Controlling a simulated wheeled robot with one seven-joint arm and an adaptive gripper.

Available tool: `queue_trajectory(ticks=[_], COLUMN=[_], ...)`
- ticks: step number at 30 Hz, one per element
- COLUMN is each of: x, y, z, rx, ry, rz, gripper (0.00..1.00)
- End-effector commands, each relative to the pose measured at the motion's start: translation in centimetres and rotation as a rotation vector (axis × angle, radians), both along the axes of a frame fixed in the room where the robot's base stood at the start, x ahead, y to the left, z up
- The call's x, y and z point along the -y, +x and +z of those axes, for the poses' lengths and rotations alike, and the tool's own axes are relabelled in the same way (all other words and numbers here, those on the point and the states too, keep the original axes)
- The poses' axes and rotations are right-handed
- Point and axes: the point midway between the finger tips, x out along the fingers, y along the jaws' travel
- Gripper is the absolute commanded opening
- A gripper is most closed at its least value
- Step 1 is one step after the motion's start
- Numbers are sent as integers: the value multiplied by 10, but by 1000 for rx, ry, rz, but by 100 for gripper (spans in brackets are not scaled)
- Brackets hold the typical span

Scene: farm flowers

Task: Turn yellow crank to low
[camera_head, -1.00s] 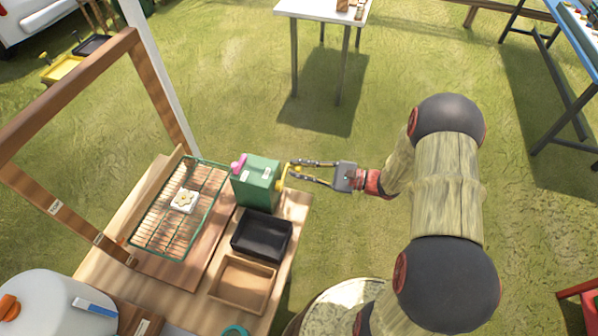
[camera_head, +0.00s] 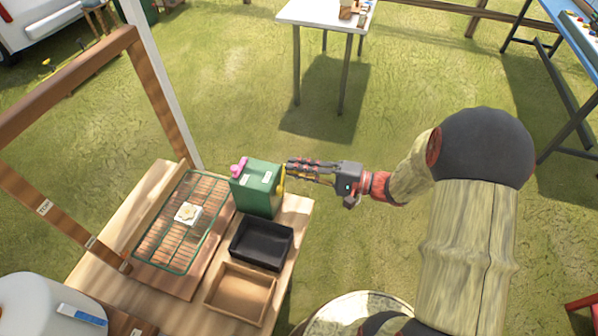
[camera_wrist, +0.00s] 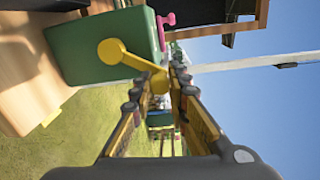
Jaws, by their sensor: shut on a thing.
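A green box (camera_head: 257,191) stands on the wooden table. The yellow crank (camera_wrist: 132,63) is on the box's side facing my gripper; in the head view only a sliver of it shows (camera_head: 282,180). A pink crank (camera_head: 239,166) sits on another side of the box and also shows in the wrist view (camera_wrist: 166,33). My gripper (camera_head: 288,170) reaches the box from the right. In the wrist view its fingertips (camera_wrist: 170,80) are shut on the knob end of the yellow crank. The box's labels are too small to read.
A black tray (camera_head: 289,246) and a wooden tray (camera_head: 273,294) stand in front of the box. A green wire rack (camera_head: 213,215) holding a white tile with a flower (camera_head: 188,214) lies left of it.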

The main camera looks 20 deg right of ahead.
Motion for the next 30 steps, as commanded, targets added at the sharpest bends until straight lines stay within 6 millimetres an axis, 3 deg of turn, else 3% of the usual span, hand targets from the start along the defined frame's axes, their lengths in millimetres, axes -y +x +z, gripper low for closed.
queue_trajectory(ticks=[12, 30], x=[-8, -10], y=[-11, -13], z=[8, 10], rx=[174, 203], ry=[-125, -145], rz=[1, 1], gripper=[0, 0])
